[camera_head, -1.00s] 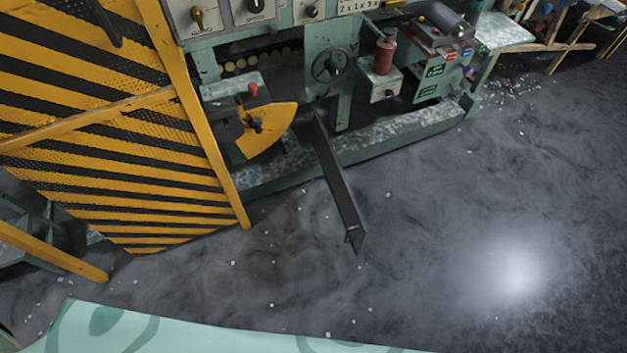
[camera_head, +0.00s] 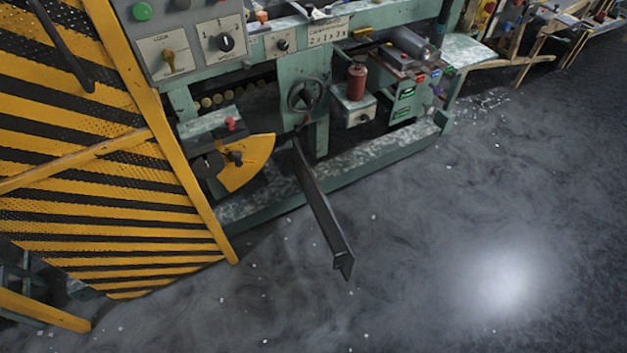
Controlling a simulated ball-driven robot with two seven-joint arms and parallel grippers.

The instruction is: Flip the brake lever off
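Neither of my grippers is in view. No part is readably labelled as the brake lever, so I cannot tell which one it is. A small red-knobbed lever (camera_head: 231,124) stands on the green machine above a yellow sector plate (camera_head: 255,156). A thick red handle (camera_head: 356,80) stands upright on a pale box (camera_head: 353,106) further right. A long dark bar (camera_head: 320,212) slants from the machine down over the floor.
A yellow-and-black striped guard (camera_head: 110,190) fills the left side. A control panel (camera_head: 190,40) with knobs and a green button is at the top left. A dark handwheel (camera_head: 306,95) sits mid-machine. The grey floor (camera_head: 430,240) at the lower right is open.

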